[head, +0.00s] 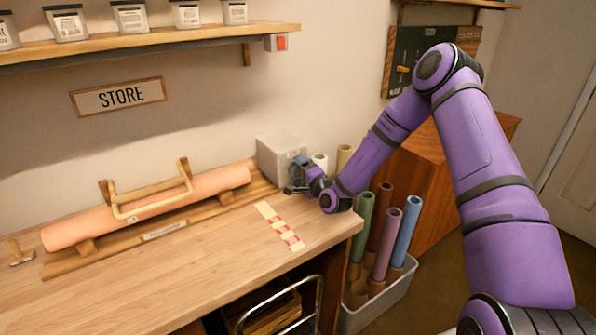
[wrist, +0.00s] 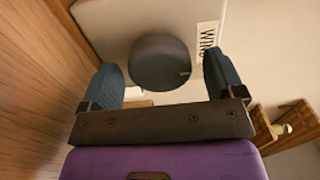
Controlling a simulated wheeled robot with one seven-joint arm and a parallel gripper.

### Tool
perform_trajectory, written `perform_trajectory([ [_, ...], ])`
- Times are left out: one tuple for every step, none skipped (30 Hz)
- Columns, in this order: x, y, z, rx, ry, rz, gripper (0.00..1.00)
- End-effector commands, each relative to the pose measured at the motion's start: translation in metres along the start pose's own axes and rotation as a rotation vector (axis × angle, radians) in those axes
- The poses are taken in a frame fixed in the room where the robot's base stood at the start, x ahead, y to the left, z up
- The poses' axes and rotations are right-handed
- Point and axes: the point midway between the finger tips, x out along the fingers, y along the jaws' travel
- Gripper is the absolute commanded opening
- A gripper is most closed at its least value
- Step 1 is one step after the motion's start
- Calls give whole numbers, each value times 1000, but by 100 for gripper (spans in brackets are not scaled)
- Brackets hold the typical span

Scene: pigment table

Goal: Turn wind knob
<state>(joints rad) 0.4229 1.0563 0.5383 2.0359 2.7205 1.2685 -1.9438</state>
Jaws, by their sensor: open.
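The wind knob (wrist: 160,62) is a dark grey round knob on the face of a pale box (wrist: 105,25). A label on the box, partly cut off in the wrist view, reads "WIND" or similar. In the head view the box (head: 278,150) stands at the right end of the table against the wall. My gripper (wrist: 168,75) is open, with one blue finger on each side of the knob and a visible gap between each finger and the knob. In the head view my gripper (head: 297,175) is at the box's right face and hides the knob.
A roll of peach paper (head: 150,208) lies on a wooden stand with a handle frame left of the box. A red-and-cream strip (head: 280,226) lies on the table. A grey bin (head: 378,300) of coloured rolls stands at the table's right end. The table's front is clear.

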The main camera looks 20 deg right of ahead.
Motion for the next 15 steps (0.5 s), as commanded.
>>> perform_trajectory([
  [5,1,0,1,0,0,88],
  [7,1,0,0,0,1,88],
  [10,1,0,0,0,1,88],
  [12,0,0,0,0,1,88],
  [13,0,0,0,0,1,88],
  [14,0,0,0,0,0,88],
  [14,0,0,0,0,0,88],
  [15,0,0,0,0,0,88],
  [15,0,0,0,0,1,88],
  [15,0,0,0,0,1,88],
  [15,0,0,0,0,1,88],
  [15,0,0,0,-1,1,88],
  [15,0,0,0,-1,1,88],
  [15,0,0,0,-1,1,88],
  [15,0,0,0,-1,1,83],
])
